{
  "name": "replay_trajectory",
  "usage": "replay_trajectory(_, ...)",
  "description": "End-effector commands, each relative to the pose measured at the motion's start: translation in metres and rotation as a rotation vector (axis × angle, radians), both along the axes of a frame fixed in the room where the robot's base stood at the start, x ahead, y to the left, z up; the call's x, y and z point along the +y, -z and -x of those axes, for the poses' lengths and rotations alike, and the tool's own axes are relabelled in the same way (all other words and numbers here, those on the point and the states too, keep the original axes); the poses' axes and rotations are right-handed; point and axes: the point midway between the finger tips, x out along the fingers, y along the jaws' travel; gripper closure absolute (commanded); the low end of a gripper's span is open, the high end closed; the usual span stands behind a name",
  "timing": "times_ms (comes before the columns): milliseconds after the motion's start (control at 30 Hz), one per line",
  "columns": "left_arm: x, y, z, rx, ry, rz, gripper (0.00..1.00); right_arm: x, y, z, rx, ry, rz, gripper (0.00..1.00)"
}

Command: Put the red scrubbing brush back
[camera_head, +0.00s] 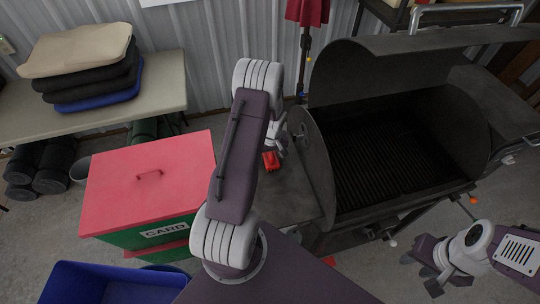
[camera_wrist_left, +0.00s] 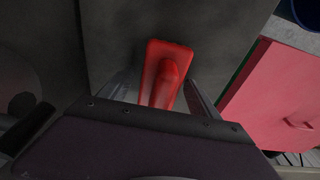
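The red scrubbing brush (camera_head: 271,161) shows as a small red patch at the grey side shelf (camera_head: 295,190) left of the grill, partly hidden by my left arm. In the left wrist view the brush (camera_wrist_left: 165,75) lies between the two fingers of my left gripper (camera_wrist_left: 163,92), over a dark grey surface. The fingers stand apart on either side of it, and I see no clear contact. In the head view my left gripper (camera_head: 277,138) is partly hidden behind its arm. My right gripper (camera_head: 422,272) is open and empty at the lower right, over the floor.
The open grill (camera_head: 385,160) with its raised lid fills the right. A red-lidded green card bin (camera_head: 150,185) stands left of the shelf, with a blue bin (camera_head: 110,285) in front. A table (camera_head: 40,115) with folded cloths is at the far left. A red cloth (camera_head: 307,11) hangs behind.

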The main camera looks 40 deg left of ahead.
Motion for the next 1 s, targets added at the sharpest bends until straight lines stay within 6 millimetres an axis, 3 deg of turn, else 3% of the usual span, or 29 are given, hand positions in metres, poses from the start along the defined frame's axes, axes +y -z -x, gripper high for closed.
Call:
replay_trajectory(333,0.000,-0.010,0.000,-0.002,0.000,-0.001,0.29,0.000,-0.004,0.000,0.000,0.000,0.000,0.62)
replay_trajectory(700,-0.010,-0.094,0.007,-0.004,-0.001,-0.002,0.29,0.000,0.000,0.000,0.000,0.000,0.000,0.62)
replay_trajectory(833,-0.013,-0.114,0.010,-0.003,0.001,-0.002,0.29,0.000,0.001,0.000,0.000,0.000,0.000,0.62)
replay_trajectory(1000,-0.014,-0.123,0.011,0.000,0.000,0.000,0.29,0.000,0.001,0.000,0.000,0.000,0.000,0.62)
